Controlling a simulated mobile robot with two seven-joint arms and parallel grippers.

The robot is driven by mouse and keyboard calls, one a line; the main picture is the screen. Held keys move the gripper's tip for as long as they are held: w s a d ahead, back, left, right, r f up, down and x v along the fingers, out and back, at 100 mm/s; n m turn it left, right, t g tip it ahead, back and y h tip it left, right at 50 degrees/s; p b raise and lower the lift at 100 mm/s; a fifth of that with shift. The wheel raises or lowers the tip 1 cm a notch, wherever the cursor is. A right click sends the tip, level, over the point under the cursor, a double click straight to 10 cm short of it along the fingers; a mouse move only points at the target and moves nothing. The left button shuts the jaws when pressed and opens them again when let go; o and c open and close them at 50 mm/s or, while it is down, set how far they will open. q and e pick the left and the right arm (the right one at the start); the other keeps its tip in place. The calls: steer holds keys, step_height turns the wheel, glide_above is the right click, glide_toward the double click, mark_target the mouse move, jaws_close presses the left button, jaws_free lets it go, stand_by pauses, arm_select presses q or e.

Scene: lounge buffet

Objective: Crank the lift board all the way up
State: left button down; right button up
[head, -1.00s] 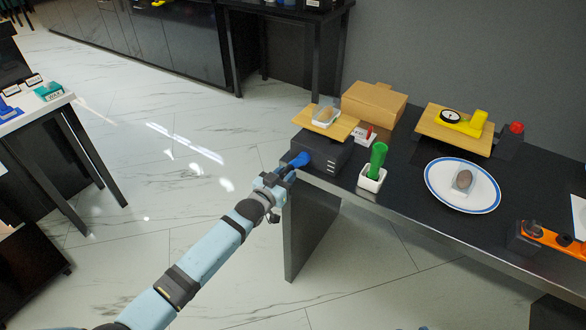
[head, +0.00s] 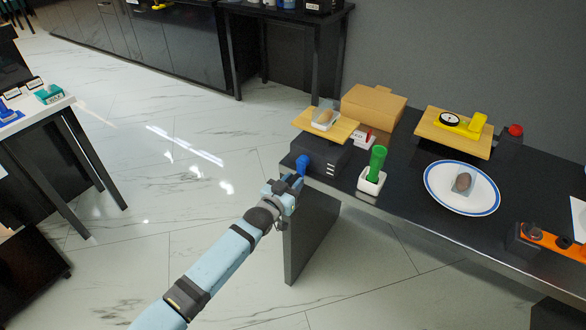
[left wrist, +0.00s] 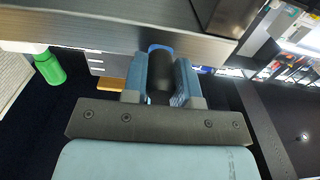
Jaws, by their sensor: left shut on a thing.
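The lift board (head: 345,129) is a flat wooden board above a dark box (head: 327,163) with white marks, at the left end of the black table. A clear container with a brown item sits on it. The blue crank (head: 302,164) sticks out at the box's left side. My left gripper (head: 291,184) is just below the blue crank part, by the table's edge. In the left wrist view its fingers (left wrist: 162,80) are closed around a dark round handle (left wrist: 160,72) with blue behind it. My right gripper is not in view.
A white holder with a green cylinder (head: 377,160) stands right of the box. A cardboard box (head: 373,106) is behind. Open floor lies left of the table.

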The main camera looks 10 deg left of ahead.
arm_select(q)
steer(key=c, duration=1.9)
jaws_free()
steer(key=shift+s+d+r+p, duration=0.15)
steer(key=shift+d+r+p, duration=0.2)
steer(key=shift+d+r, duration=0.5)
steer(key=shift+o, duration=0.2)
steer(key=shift+s+d, duration=0.1)
steer(key=shift+d, duration=0.25)
steer(key=shift+s+d+r+p, duration=0.2)
steer(key=shift+d+r+p, duration=0.35)
steer(key=shift+r+p, duration=0.4)
steer(key=o, duration=0.8)
steer(key=shift+f, duration=0.2)
steer(key=shift+c, duration=0.2)
steer(key=shift+o, duration=0.5)
steer(key=shift+s, duration=0.15)
steer(key=p+v, duration=0.4)
steer(key=v, duration=0.3)
steer(key=shift+f, duration=0.35)
